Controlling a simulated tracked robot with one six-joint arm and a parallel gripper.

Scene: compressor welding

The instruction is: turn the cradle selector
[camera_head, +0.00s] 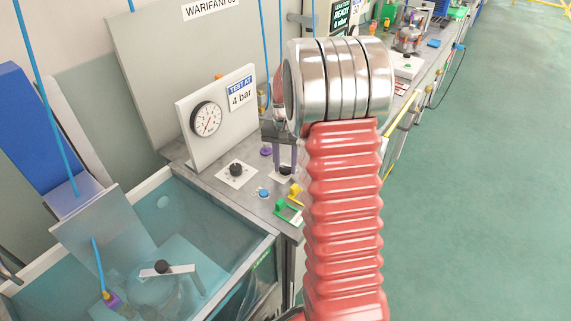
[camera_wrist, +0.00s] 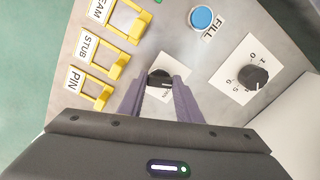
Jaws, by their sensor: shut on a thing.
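A black selector knob (camera_wrist: 160,76) sits on a white plate on the grey bench panel. The lettering on its plate is partly hidden, so I cannot read whether it names the cradle. My gripper (camera_wrist: 161,84) has its two purple fingers on either side of this knob and is shut on it. In the head view my gripper (camera_head: 284,166) points down at the panel, partly hidden by my red arm sleeve, and the knob (camera_head: 286,171) shows only in part. A second black knob (camera_wrist: 253,76) on a white scale plate stands apart, and also shows in the head view (camera_head: 236,169).
A blue FILL button (camera_wrist: 202,18) lies near the held knob. Yellow holders (camera_wrist: 92,91) labelled PIN and STUB stand along the panel edge. A pressure gauge (camera_head: 207,119) stands behind. A water tank (camera_head: 255,249) is at the left, with open green floor (camera_head: 480,180) at right.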

